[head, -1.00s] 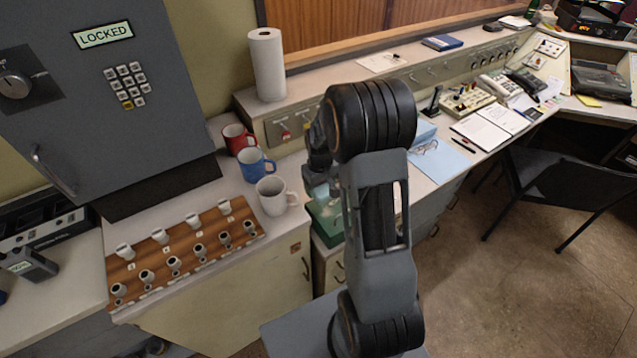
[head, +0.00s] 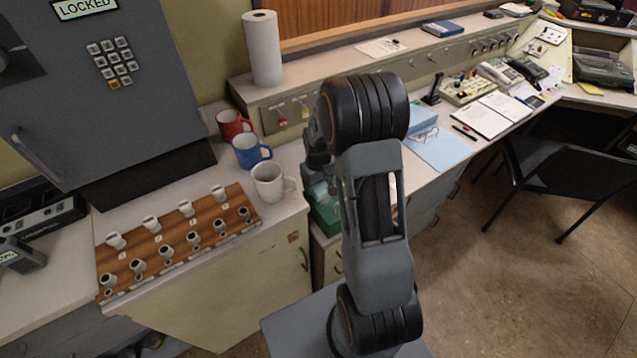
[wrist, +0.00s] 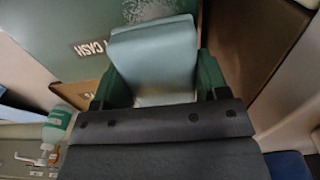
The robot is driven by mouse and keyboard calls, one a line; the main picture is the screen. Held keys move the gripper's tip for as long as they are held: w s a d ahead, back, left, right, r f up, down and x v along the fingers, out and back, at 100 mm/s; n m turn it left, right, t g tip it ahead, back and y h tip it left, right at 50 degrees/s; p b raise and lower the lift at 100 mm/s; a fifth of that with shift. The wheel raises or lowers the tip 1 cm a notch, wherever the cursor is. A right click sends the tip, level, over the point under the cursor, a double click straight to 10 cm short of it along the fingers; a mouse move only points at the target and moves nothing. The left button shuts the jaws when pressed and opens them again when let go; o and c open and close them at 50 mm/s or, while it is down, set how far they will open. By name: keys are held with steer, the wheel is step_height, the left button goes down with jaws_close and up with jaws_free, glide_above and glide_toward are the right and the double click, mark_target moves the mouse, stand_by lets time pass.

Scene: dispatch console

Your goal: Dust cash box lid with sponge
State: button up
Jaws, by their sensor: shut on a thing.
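The green cash box (head: 326,218) is on the lower surface beside the mug counter, partly hidden behind my arm. In the wrist view its green lid (wrist: 75,25) fills the upper left, with part of the word CASH showing. A pale speckled dust patch (wrist: 150,9) lies on the lid at the top edge. My gripper (wrist: 160,82) is shut on a pale blue-green sponge (wrist: 155,48), one finger on each side. The sponge is over the lid and covers part of it; I cannot tell whether it touches.
White, blue and red mugs (head: 268,182) stand on the counter left of my arm, behind a wooden rack of stamps (head: 175,240). A paper towel roll (head: 262,50) stands behind. A green pump bottle (wrist: 59,124) is at lower left in the wrist view.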

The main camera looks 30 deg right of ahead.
mark_target(328, 204)
steer(key=shift+f+b, duration=0.85)
steer(key=shift+f, duration=0.2)
steer(key=shift+s, duration=0.1)
stand_by(0.3)
steer(key=shift+s+d+r, duration=0.1)
steer(key=shift+s, duration=0.7)
steer(key=shift+s+d+r, duration=0.1)
steer(key=shift+s, duration=0.65)
steer(key=shift+s+f, duration=0.15)
steer(key=shift+s, duration=0.6)
steer(key=shift+s+d+f, duration=0.1)
steer(key=shift+s+f, duration=0.05)
steer(key=shift+s, duration=0.65)
steer(key=shift+c, duration=1)
steer(key=shift+s+f, duration=0.15)
steer(key=shift+f, duration=0.05)
steer(key=shift+c, duration=0.5)
steer(key=shift+w+r, duration=0.2)
steer(key=shift+w, duration=0.6)
steer(key=shift+w+a+b, duration=0.15)
steer(key=shift+w, duration=0.75)
steer(key=shift+w+a+b, duration=0.15)
steer(key=shift+w, duration=0.75)
steer(key=shift+w+r, duration=0.2)
steer(key=shift+w, duration=0.6)
